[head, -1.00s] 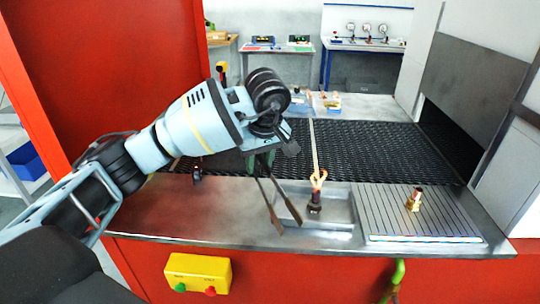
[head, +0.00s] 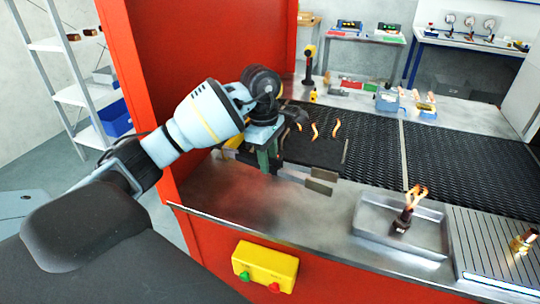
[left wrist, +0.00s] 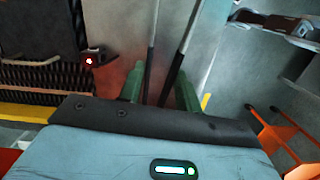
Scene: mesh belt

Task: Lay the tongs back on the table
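My left gripper (head: 268,160) is above the metal table (head: 290,215), near the edge of the mesh belt. It is shut on the tongs (head: 322,183), whose flat dark ends point right, toward the tray. In the left wrist view, the two dark tong arms (left wrist: 181,48) run out between the green fingers of the gripper (left wrist: 160,85). The tongs look nearly level. I cannot tell whether their ends touch the table. My right gripper is not in view.
A shallow metal tray (head: 372,235) holds a dark piece with glowing orange prongs (head: 406,212). A brass-coloured piece (head: 522,243) stands on a grooved plate (head: 475,270) at right. A red wall (head: 200,70) rises at left. The table's front left is clear.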

